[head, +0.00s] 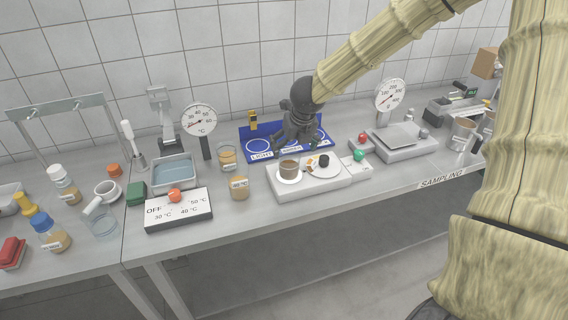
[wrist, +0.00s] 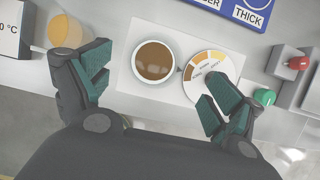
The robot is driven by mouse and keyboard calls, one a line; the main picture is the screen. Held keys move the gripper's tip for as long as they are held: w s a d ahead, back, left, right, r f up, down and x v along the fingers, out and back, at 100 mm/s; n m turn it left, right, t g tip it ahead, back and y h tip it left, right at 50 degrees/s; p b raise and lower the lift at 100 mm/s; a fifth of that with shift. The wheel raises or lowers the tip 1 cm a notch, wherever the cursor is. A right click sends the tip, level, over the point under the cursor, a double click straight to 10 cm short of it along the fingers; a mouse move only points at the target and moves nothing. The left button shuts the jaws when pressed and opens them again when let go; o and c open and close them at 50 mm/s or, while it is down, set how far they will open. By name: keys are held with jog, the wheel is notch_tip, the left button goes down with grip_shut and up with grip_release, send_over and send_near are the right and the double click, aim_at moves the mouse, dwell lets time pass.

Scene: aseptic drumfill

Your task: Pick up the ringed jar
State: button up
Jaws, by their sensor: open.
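My gripper (head: 294,146) is open and points down above the white block. In the wrist view its two fingers (wrist: 158,68) are spread wide, with a round jar of brown liquid (wrist: 153,61) between and beyond them. Nothing is held. In the head view this jar (head: 289,167) stands upright on a white disc on the block, below the gripper. It has a pale rim, and I cannot tell whether it is the ringed one. Another jar (head: 239,188), tan and labelled, stands left of the block; it shows in the wrist view (wrist: 66,33). An amber jar (head: 227,157) stands behind it.
A dial (wrist: 208,75) sits right of the brown-liquid jar on the white block (head: 310,189). A blue mat (head: 258,133) lies behind. A red knob (head: 362,138), green knob (head: 358,155) and scale (head: 399,139) are right. A heater panel (head: 178,215) is left.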

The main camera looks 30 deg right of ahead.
aim_at(288, 160)
jog(key=shift+x, duration=2.3)
jog(key=shift+a+p+x, duration=0.1)
jog(key=shift+p+x, duration=0.05)
jog(key=shift+x, duration=0.75)
jog(key=shift+a+p+x, duration=0.15)
jog(key=shift+x, duration=1.65)
jog(key=c, duration=1.4)
jog(key=shift+o, duration=0.2)
jog(key=shift+r, duration=0.2)
